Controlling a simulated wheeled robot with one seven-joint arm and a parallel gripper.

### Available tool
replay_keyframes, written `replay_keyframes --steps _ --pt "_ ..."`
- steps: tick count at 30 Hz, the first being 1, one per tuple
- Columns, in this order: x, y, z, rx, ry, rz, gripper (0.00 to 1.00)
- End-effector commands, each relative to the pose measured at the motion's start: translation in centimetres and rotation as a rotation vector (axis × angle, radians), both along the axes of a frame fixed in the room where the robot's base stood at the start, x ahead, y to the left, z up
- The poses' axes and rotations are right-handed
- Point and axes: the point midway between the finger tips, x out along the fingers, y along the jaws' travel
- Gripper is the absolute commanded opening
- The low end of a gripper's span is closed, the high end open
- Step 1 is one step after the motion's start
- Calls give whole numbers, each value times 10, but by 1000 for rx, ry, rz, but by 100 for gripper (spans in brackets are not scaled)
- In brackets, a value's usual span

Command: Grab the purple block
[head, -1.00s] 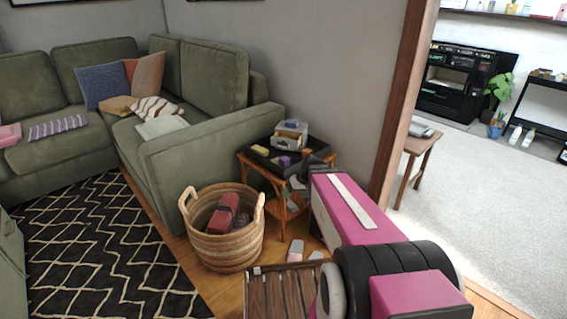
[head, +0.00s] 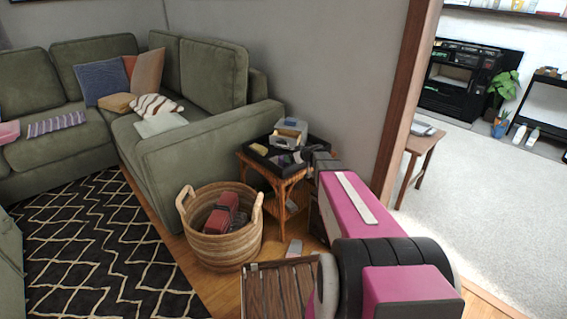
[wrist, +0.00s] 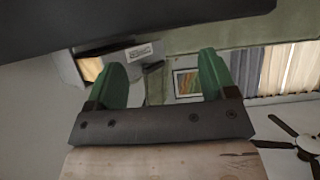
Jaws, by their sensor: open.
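The purple block (head: 283,159) lies in the black tray (head: 257,161) on the small wooden side table. Only a small purple patch of it shows in the head view, beside the dark end of my arm. My gripper is at the tray's right side, close to the block; whether it touches cannot be told. In the wrist view my gripper (wrist: 161,63) has its two green fingers wide apart, with nothing visible between them. The purple block cannot be made out there.
A yellow block (head: 259,150) and a grey box (head: 290,131) share the tray; the box rises behind the block. A wicker basket (head: 222,246) stands on the floor in front. The green sofa (head: 205,150) is left of the table, the wall behind.

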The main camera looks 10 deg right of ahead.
Motion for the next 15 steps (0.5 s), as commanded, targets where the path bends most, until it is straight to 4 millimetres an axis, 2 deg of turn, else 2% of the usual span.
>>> replay_keyframes --steps 1,8,15 --pt "8 4 -5 0 0 1 78" --pt "18 11 -13 1 0 0 78" --pt "39 25 -33 1 2 1 78"
